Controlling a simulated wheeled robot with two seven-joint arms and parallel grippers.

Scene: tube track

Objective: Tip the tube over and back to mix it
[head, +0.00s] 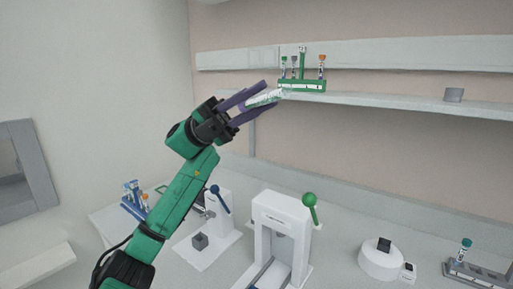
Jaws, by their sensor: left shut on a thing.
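My left gripper (250,103) is raised in front of the shelf, with its two purple fingers shut on a tube (266,98). The tube is pale with a green and white look. It lies tilted close to sideways, its right end pointing right and slightly up, near the green rack in the picture. The fingers hide part of the tube, and I cannot tell which end has the cap. My right gripper is not in view.
A green rack (302,86) with several tubes stands on the wall shelf (400,101). Below on the bench are a white press with a green-knobbed lever (282,207), a device with a blue-knobbed lever (220,198), a round white device (380,262) and a grey rack (478,275) holding a tube.

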